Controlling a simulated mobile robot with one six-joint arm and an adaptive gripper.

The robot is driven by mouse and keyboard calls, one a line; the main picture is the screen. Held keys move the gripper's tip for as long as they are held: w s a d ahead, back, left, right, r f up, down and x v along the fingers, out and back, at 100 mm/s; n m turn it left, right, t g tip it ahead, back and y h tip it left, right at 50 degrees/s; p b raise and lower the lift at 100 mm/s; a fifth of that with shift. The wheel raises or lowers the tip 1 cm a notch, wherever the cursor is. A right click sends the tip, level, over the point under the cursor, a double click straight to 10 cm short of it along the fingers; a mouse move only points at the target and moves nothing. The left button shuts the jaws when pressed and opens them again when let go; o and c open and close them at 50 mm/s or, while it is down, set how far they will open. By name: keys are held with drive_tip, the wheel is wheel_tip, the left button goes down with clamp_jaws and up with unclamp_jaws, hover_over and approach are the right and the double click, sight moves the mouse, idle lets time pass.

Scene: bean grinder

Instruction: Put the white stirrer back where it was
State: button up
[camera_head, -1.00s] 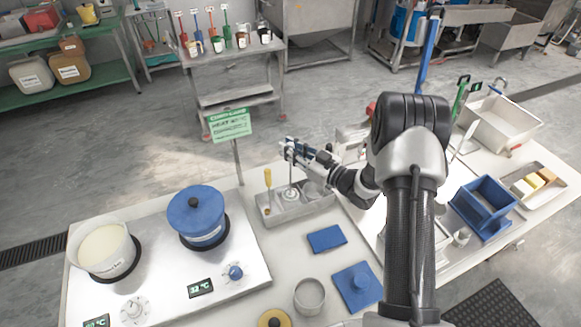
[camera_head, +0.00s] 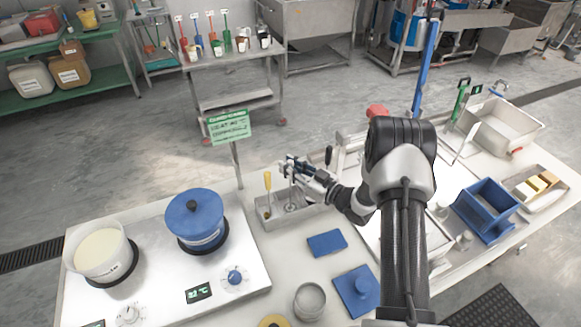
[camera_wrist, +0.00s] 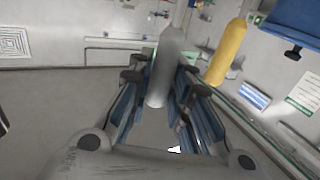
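The white stirrer shows in the wrist view as a pale grey handle (camera_wrist: 168,72) between the two fingers of my gripper (camera_wrist: 163,85), which look closed against its sides. In the head view my gripper (camera_head: 289,168) is over the grey metal holder (camera_head: 263,214). The stirrer's round pale lower end (camera_head: 291,207) shows below the gripper, inside the holder's area; whether it touches the bottom I cannot tell. A yellow-handled tool (camera_head: 267,183) stands upright in the holder to the left, and its handle also shows in the wrist view (camera_wrist: 229,52).
A green sign (camera_head: 229,126) on a post stands behind the holder. A blue-lidded pot (camera_head: 195,218) and a white pot (camera_head: 100,252) sit on the hotplate to the left. A blue pad (camera_head: 327,243) and a metal cup (camera_head: 309,299) lie in front.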

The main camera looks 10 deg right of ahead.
drive_tip(key=o, duration=0.3)
drive_tip(key=shift+o, duration=0.2)
drive_tip(key=shift+r, duration=0.2)
drive_tip(key=p+v, duration=0.1)
drive_tip(key=v, duration=1.1)
drive_tip(key=w+d+r+g+h, duration=0.2)
drive_tip(key=w+d+r+h, duration=0.1)
drive_tip(key=w+r+h, duration=0.55)
drive_tip(key=s+d+r+m+g+h, duration=0.1)
drive_tip(key=s+r+m+h, duration=0.25)
drive_tip(key=s+r, duration=0.55)
drive_tip(key=s+a+r+m+g, duration=0.1)
drive_tip(key=s+a+r+g, duration=0.1)
drive_tip(key=s, duration=0.8)
drive_tip(key=s+a+r+m+g, duration=0.1)
drive_tip(key=s+a, duration=0.4)
drive_tip(key=s, duration=0.5)
drive_tip(key=s+a+r+m+g+y, duration=0.1)
drive_tip(key=s+a+r+m+g, duration=0.1)
drive_tip(key=s, duration=0.8)
drive_tip(key=shift+a+r+g, duration=0.3)
drive_tip(key=shift+a+g, duration=0.5)
drive_tip(key=shift+a, duration=0.35)
